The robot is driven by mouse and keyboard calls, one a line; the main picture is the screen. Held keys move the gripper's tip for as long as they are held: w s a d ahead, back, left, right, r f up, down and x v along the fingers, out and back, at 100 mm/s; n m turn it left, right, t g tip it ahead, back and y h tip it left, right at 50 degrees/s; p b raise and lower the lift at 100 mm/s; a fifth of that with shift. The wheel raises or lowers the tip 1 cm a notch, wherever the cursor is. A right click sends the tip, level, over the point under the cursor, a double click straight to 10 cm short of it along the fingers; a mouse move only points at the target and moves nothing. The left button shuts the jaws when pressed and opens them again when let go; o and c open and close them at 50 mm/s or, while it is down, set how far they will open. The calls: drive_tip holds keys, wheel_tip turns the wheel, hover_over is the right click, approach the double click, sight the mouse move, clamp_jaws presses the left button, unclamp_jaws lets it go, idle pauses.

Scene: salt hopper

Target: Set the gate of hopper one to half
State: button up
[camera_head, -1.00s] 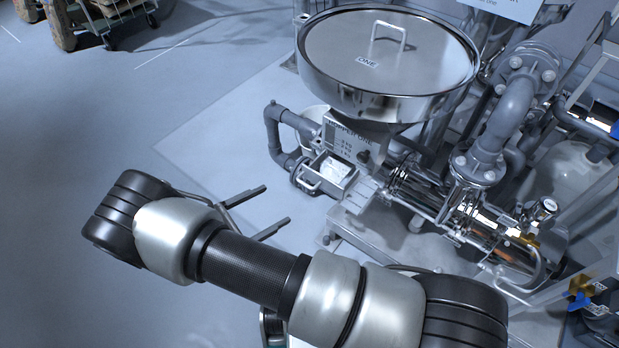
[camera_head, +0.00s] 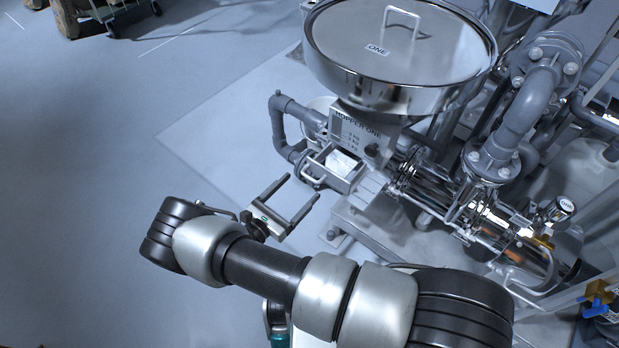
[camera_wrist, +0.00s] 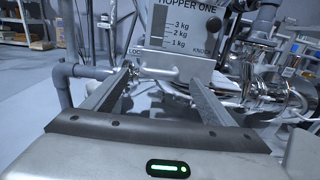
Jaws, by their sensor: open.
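Hopper one (camera_head: 400,50) is a round steel vessel with a lid marked ONE, at top centre of the head view. Its front panel (camera_head: 352,133) reads HOPPER ONE with 3, 2 and 1 kg marks; it also shows in the wrist view (camera_wrist: 180,28). A dark knob (camera_head: 372,151) sits at the panel's lower right. Below is a steel box with a front handle (camera_head: 313,170); I cannot tell which part is the gate. My gripper (camera_head: 299,190) is open and empty, just short of the box. In the wrist view the handle (camera_wrist: 160,72) appears between the fingertips.
A grey pipe (camera_head: 277,120) bends down left of the box.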

sight(317, 170)
drive_tip(key=x, duration=0.6)
drive_tip(key=c, duration=1.5)
drive_tip(key=b+x, duration=0.1)
drive_tip(key=x, duration=0.3)
drive_tip(key=o, duration=1.5)
drive_tip(key=shift+s+a, duration=0.1)
drive_tip(key=p+v, duration=0.1)
drive_tip(key=v, duration=1.6)
